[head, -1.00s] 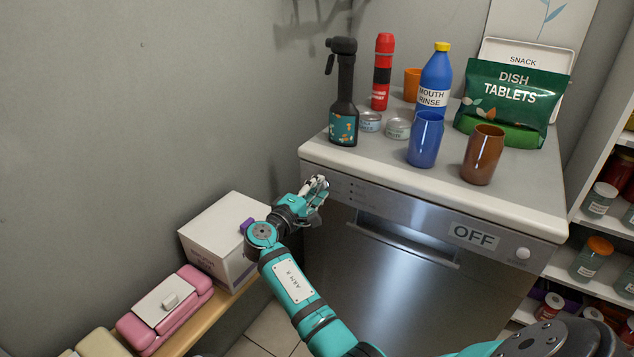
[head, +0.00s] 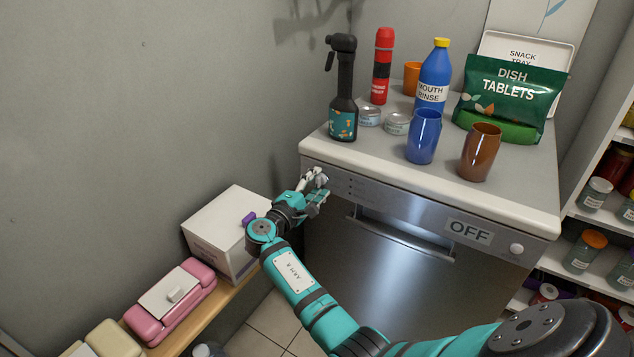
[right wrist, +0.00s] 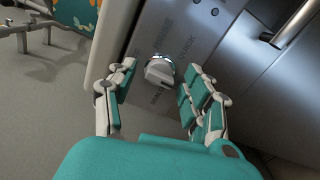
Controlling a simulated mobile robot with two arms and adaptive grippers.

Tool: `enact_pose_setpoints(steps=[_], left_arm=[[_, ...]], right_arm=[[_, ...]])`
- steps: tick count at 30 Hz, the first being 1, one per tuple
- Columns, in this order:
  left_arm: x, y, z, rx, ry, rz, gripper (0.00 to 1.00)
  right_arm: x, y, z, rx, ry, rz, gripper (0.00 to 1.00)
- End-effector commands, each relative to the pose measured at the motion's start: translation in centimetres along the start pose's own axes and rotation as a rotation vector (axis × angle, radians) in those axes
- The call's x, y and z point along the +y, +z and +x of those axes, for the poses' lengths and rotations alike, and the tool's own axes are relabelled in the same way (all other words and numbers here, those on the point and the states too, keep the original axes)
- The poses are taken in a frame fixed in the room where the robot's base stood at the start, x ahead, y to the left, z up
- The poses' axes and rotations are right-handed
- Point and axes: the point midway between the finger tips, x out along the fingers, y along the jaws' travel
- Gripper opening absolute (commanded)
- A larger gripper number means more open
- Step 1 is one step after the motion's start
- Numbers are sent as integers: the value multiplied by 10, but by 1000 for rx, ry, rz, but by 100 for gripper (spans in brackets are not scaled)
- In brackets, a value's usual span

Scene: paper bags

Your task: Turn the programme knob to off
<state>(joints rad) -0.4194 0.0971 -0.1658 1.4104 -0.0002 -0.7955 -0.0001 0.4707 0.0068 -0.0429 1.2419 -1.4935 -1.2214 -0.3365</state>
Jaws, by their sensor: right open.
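The programme knob (right wrist: 160,70) is a round silver-white knob with a raised grip bar, on the dishwasher's metal front panel (right wrist: 183,22). It shows in the right wrist view between the spread fingers of my right gripper (right wrist: 157,88). The gripper is open, with a finger on each side of the knob and a visible gap to each. In the head view my right gripper (head: 316,188) is at the left end of the panel and largely hides the knob. An OFF label (head: 469,232) is on the panel's right part. My left gripper is not in view.
A white round button (head: 516,249) is right of the label. The dishwasher top (head: 440,184) holds a black spray bottle (head: 343,95), a blue cup (head: 423,137), a brown cup (head: 480,152) and other items. A white box (head: 213,232) on a bench stands left of my gripper.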

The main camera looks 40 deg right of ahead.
Motion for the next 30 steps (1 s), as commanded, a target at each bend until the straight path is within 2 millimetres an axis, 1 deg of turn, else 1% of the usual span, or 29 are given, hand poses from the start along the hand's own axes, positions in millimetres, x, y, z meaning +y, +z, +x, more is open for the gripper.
enact_pose_setpoints(steps=[4,12,16,26,29,30], left_arm=[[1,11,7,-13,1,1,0],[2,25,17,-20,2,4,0],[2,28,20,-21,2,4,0],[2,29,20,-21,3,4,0],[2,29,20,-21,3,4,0],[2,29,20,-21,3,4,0]], right_arm=[[1,0,-18,3,-1,-1,51],[0,0,-49,1,-1,0,51],[0,0,-56,1,0,0,51],[0,0,-59,1,0,0,51],[-1,-1,-67,2,-2,1,51],[-1,-1,-73,2,-3,1,51]])
